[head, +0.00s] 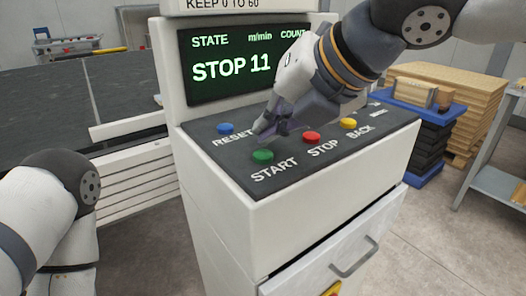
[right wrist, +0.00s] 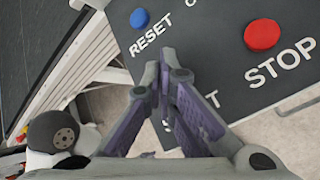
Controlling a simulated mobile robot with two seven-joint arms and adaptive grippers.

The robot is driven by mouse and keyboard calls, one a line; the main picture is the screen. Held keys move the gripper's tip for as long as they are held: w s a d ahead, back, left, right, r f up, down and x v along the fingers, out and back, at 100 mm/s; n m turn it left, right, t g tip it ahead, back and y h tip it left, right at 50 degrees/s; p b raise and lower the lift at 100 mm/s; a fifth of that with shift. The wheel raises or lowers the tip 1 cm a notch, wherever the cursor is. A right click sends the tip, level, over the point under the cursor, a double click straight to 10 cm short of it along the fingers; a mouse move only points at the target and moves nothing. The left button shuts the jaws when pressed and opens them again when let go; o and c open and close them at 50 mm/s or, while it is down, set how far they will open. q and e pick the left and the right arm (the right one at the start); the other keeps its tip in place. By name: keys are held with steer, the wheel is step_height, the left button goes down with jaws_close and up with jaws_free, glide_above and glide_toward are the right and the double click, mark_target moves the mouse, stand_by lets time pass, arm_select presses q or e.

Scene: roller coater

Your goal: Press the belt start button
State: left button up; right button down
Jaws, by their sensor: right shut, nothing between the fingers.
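The green START button (head: 263,156) sits at the front left of the dark sloped panel (head: 225,165) on the white console. My right gripper (head: 262,133) is shut and empty, its fingertips just above and behind the green button in the head view, with a small gap showing. In the right wrist view the closed fingers (right wrist: 168,72) cover the START button and part of its label. The red STOP button (head: 311,137) is to the right, and it also shows in the right wrist view (right wrist: 261,34). My left gripper is out of view.
The blue RESET button (head: 225,128) and yellow BACK button (head: 348,123) are also on the panel. The screen (head: 230,66) behind reads STOP 11, partly hidden by my right arm. A dark belt (head: 60,100) lies left; a drawer handle (head: 355,258) sticks out below.

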steer(key=shift+f, duration=0.1)
steer(key=shift+f, duration=0.35)
